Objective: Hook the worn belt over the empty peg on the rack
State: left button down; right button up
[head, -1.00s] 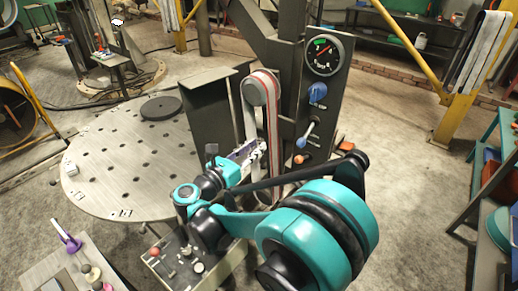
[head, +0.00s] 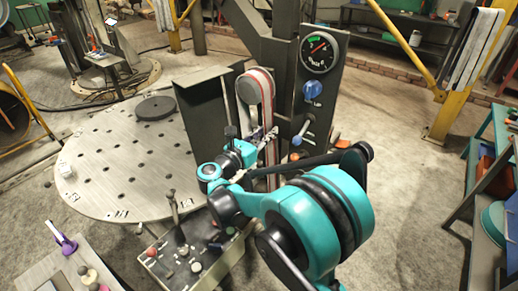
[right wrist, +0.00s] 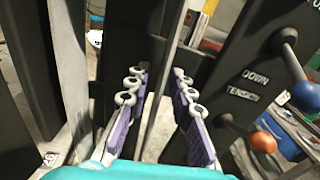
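The worn belt (head: 271,105), pale with a reddish edge, loops over the upper wheel (head: 249,90) of the grinding machine and runs down beside the dark column. My right gripper (head: 262,137) is at its lower strands. In the right wrist view the two purple-padded fingers (right wrist: 161,98) stand apart, with a narrow pale strand (right wrist: 164,85) passing between them. They do not appear closed on it. Light belts (head: 474,48) hang on a yellow post (head: 442,118) at the right. I cannot make out an empty peg there. My left gripper is not in view.
The machine's panel carries a gauge (head: 319,52), a blue knob (head: 312,91) and levers close to my right gripper. A control box (head: 190,257) stands below. A round perforated table (head: 105,180) is at left. Open floor (head: 410,190) lies at right.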

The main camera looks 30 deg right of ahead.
grip_shut()
jog(key=shift+s+r, duration=0.15)
jog(key=shift+r, duration=0.05)
dwell(0.4)
jog(key=v, duration=0.8)
jog(key=shift+a, duration=0.2)
dwell(1.4)
jog(key=shift+s, duration=0.1)
dwell(0.4)
